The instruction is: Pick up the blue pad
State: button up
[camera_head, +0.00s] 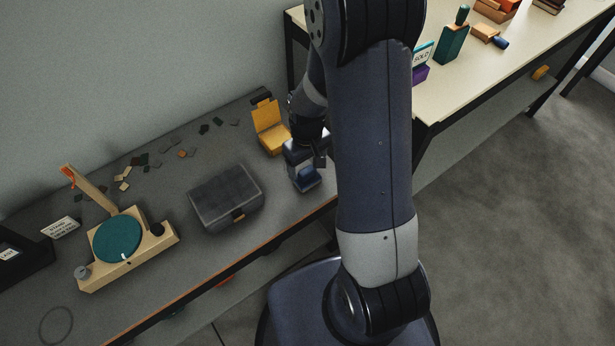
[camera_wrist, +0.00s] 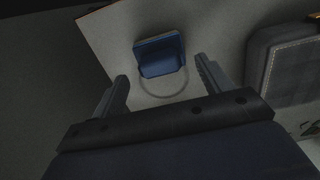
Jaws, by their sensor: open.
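The blue pad (camera_wrist: 160,56) is a small blue block-like piece on the grey bench, seen in the wrist view between and beyond my fingertips. In the head view the blue pad (camera_head: 306,180) sits near the bench's front edge, just below my gripper (camera_head: 307,160). My gripper, also in the wrist view (camera_wrist: 162,78), is open, with one finger on each side of the pad's line and nothing between them. A faint round outline lies on the bench by the pad. My arm hides part of the bench in the head view.
A dark grey case (camera_head: 226,197) stands left of the pad; it also shows in the wrist view (camera_wrist: 284,62). An open yellow box (camera_head: 270,128) stands behind. A pale table (camera_head: 470,75) holds several items.

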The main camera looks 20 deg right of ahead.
aim_at(307, 170)
jog(key=shift+f, duration=1.55)
jog(key=shift+c, duration=0.2)
jog(key=c, duration=1.1)
jog(key=shift+r, duration=0.15)
notch_tip(307, 170, up, 10)
jog(key=shift+f+p, duration=0.1)
jog(key=shift+p, duration=0.8)
